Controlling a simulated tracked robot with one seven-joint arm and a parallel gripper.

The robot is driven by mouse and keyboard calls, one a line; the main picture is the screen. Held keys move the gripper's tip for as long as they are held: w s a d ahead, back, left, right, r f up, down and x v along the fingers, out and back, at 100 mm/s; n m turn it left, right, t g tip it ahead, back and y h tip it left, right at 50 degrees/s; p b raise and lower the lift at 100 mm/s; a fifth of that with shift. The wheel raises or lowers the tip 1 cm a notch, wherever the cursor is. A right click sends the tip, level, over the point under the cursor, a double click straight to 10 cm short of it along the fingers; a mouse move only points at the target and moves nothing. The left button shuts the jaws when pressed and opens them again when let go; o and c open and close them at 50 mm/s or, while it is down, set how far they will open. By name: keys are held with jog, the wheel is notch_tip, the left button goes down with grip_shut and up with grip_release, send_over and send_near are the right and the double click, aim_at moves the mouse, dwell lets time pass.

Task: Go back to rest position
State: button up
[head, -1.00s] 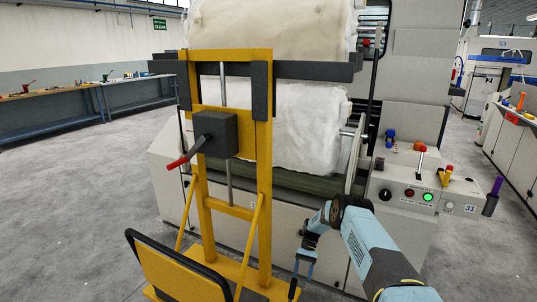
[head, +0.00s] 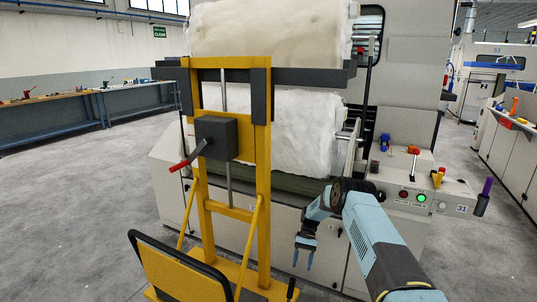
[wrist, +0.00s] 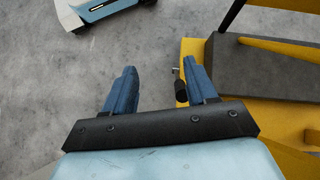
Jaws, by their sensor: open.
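My gripper (head: 303,258) is open and empty in the head view, hanging low with its fingers pointing down in front of the machine's lower panels. It is to the right of the yellow lift frame (head: 263,190). In the wrist view my gripper (wrist: 155,85) shows two blue fingers spread apart, with grey floor between them. A small black-gripped lever (wrist: 181,90) shows beside the right finger in that view; whether they touch cannot be told.
A carding machine (head: 400,160) with a control panel (head: 432,196) stands behind my arm, its green light lit. Large white fibre rolls (head: 305,130) sit behind the lift frame. Workbenches (head: 60,125) line the left wall. The floor (head: 80,220) at left is clear.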

notch_tip(320, 180, up, 35)
jog(key=s+d+n+t+h, duration=0.1)
jog(key=d+t+h, duration=0.1)
jog(key=t, duration=0.3)
jog(key=s+d+r+t, duration=0.1)
jog(key=s+r, duration=0.6)
jog(key=r, duration=0.4)
jog(key=s+d+r+n+t, duration=0.1)
jog(key=s+d+r+t, duration=0.25)
jog(key=s+r, duration=1.25)
jog(key=s+d+f+t, duration=0.2)
jog(key=s+t, duration=0.2)
jog(key=s, duration=1.7)
jog(key=shift+s+h, duration=0.35)
jog(key=shift+h, duration=0.05)
